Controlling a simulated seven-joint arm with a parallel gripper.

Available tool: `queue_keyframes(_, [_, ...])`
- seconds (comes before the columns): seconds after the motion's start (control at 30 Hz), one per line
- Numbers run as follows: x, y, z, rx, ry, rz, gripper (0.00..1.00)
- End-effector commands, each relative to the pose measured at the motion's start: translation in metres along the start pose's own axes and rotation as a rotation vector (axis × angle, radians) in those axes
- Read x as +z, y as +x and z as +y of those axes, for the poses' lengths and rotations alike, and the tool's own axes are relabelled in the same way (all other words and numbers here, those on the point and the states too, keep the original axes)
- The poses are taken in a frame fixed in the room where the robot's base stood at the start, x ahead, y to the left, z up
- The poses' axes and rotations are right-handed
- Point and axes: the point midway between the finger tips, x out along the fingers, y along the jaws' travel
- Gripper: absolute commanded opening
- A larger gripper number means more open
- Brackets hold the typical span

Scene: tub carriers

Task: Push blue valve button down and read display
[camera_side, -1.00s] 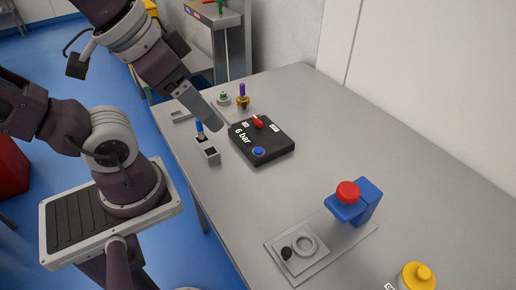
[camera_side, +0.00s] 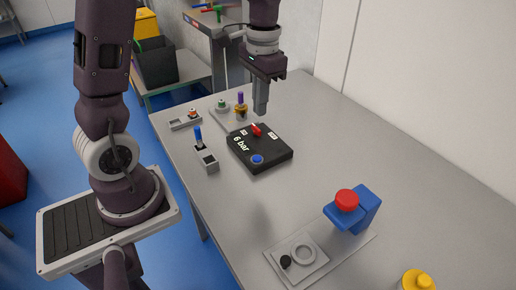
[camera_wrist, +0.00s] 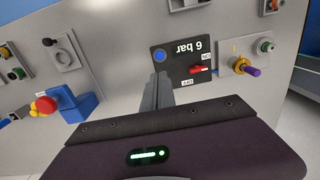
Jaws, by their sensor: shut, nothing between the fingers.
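The blue button (camera_side: 257,159) sits at the front corner of a black box (camera_side: 276,155) marked "6 bar", on the grey table. A red switch (camera_side: 256,130) is on the same box, near its back edge. In the wrist view the blue button (camera_wrist: 159,56) shows up and left of my fingertips, with the "6 bar" text upside down beside it. My gripper (camera_side: 261,110) is shut and empty, pointing down above the back part of the box, apart from it. Its fingers show in the wrist view (camera_wrist: 161,77). I cannot make out a separate display reading.
A blue lever switch (camera_side: 198,136) stands left of the box. A purple-topped brass valve (camera_side: 240,105) and a green button (camera_side: 221,103) are behind it. A red button on a blue block (camera_side: 347,199) stands at front right. The table between is clear.

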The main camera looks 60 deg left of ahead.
Motion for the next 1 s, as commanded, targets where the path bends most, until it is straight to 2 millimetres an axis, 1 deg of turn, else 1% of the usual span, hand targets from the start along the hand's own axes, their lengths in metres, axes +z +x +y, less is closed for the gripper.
queue_keyframes(0.23, [0.001, 0.002, 0.001, 0.0, 0.0, 0.0, 0.0])
queue_keyframes(0.33, [0.001, 0.012, 0.001, 0.001, 0.0, -0.003, 0.0])
queue_keyframes(0.37, [0.001, 0.017, 0.001, 0.001, 0.0, -0.003, 0.0])
queue_keyframes(0.7, [0.002, 0.092, 0.001, 0.002, 0.0, -0.005, 0.0])
queue_keyframes(0.8, [0.002, 0.111, 0.001, 0.002, 0.0, -0.004, 0.0])
queue_keyframes(0.9, [0.002, 0.126, 0.001, 0.001, 0.0, -0.002, 0.0])
queue_keyframes(1.0, [0.001, 0.135, 0.001, 0.001, 0.0, -0.001, 0.0])
